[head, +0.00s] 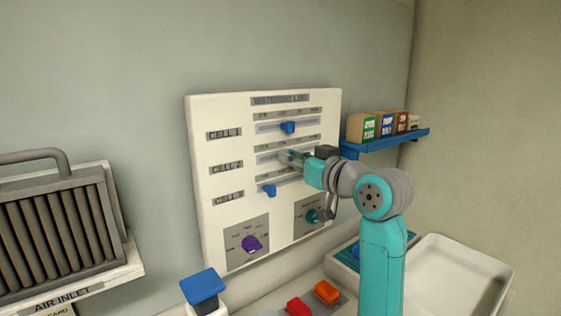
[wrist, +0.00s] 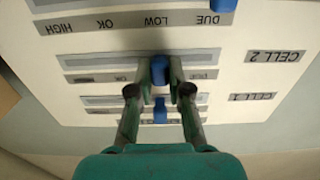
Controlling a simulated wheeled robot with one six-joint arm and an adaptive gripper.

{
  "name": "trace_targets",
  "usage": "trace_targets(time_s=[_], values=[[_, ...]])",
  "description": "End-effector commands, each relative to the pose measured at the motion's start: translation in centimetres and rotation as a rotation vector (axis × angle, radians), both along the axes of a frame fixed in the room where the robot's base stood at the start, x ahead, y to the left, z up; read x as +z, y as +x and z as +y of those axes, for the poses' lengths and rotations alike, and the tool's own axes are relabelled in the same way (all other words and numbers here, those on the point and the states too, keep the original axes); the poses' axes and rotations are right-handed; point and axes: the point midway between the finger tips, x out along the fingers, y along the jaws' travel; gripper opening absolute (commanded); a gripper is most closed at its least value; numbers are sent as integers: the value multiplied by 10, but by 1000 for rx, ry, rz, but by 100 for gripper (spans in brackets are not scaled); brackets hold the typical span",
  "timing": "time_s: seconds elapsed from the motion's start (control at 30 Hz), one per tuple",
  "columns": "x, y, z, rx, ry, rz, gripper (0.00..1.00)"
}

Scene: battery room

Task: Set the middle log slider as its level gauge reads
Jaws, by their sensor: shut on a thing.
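The white log panel (head: 213,190) hangs on the wall with three slider rows labelled CELL 1, CELL 2 and CELL 3. My gripper (head: 287,158) is at the middle row, CELL 2. In the wrist view, upside down, my gripper (wrist: 160,84) is shut on the middle slider's blue knob (wrist: 159,69), one finger on each side. "DUE" shows on one side of the knob and "OK" on the other; the mark between is hidden. My gripper hides the knob in the head view. I cannot make out a level gauge.
The CELL 1 slider (head: 288,127) is above and the CELL 3 slider (head: 269,190) below. A purple dial (head: 251,243) and a teal dial (head: 313,215) sit lower. A blue shelf (head: 395,142) with small boxes is at right, above a white tray (head: 465,275).

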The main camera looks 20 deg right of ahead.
Motion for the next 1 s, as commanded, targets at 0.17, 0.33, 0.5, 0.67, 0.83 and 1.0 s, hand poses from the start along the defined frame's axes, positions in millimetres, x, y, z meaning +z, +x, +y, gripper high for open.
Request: trace_targets(time_s=[0.17,0.33,0.5,0.67,0.83,1.0], values=[[0,1,-2,2,1,0,0],[0,1,-2,2,1,0,25],[0,1,-2,2,1,0,44],[0,1,-2,2,1,0,44],[0,-6,-5,0,0,0,44],[0,-31,-13,-1,-1,-1,44]])
